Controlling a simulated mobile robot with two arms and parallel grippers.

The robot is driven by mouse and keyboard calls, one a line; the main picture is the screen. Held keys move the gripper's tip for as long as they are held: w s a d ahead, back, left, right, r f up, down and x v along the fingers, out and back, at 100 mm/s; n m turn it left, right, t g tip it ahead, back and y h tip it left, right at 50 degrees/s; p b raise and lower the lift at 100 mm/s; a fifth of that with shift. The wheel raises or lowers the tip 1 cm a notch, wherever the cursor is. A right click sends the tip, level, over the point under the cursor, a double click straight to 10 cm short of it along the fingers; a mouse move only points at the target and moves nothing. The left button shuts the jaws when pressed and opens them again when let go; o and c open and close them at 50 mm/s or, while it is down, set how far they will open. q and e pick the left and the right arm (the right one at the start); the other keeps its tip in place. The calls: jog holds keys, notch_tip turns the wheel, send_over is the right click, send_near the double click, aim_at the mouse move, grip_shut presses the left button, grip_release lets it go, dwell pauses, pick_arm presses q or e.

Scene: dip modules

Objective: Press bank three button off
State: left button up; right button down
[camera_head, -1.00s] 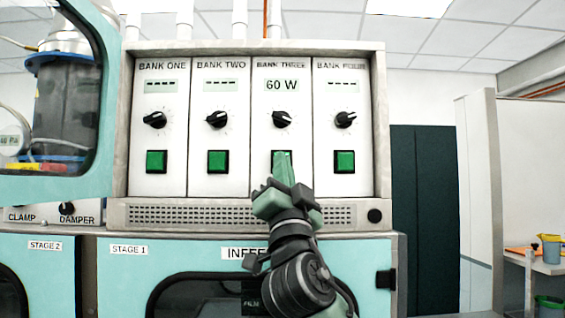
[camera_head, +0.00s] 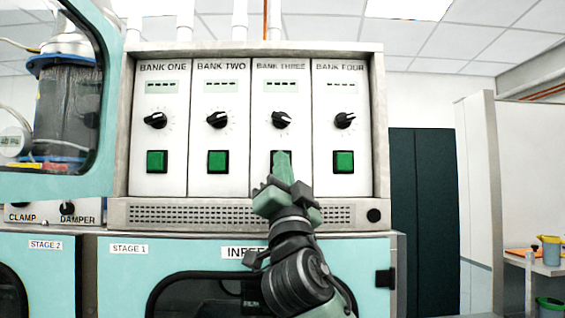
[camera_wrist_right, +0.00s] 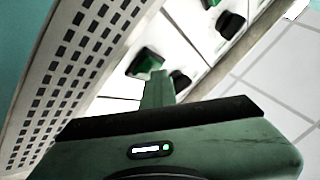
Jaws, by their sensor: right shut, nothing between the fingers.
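The bank three module (camera_head: 281,98) has a black knob and a display (camera_head: 281,86) that shows dashes. Its button (camera_head: 273,156) is mostly hidden behind my right gripper (camera_head: 282,160), which is shut and empty. The fingertips are at the button's front; whether they touch it I cannot tell. In the right wrist view the shut fingers (camera_wrist_right: 158,88) point up toward the dark and green buttons on the pale panels. My left gripper is not in view.
Bank one (camera_head: 157,161), bank two (camera_head: 217,161) and bank four (camera_head: 344,161) have green buttons, and their displays show dashes. A perforated ledge (camera_head: 180,214) runs below the modules. An open teal-framed door (camera_head: 104,150) stands at the left.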

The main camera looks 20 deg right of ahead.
jog(key=shift+f, duration=0.15)
jog(key=s+a+b, duration=0.1)
jog(key=s+b, duration=0.1)
jog(key=s, duration=0.3)
jog(key=shift+s+a, duration=0.4)
dwell(0.4)
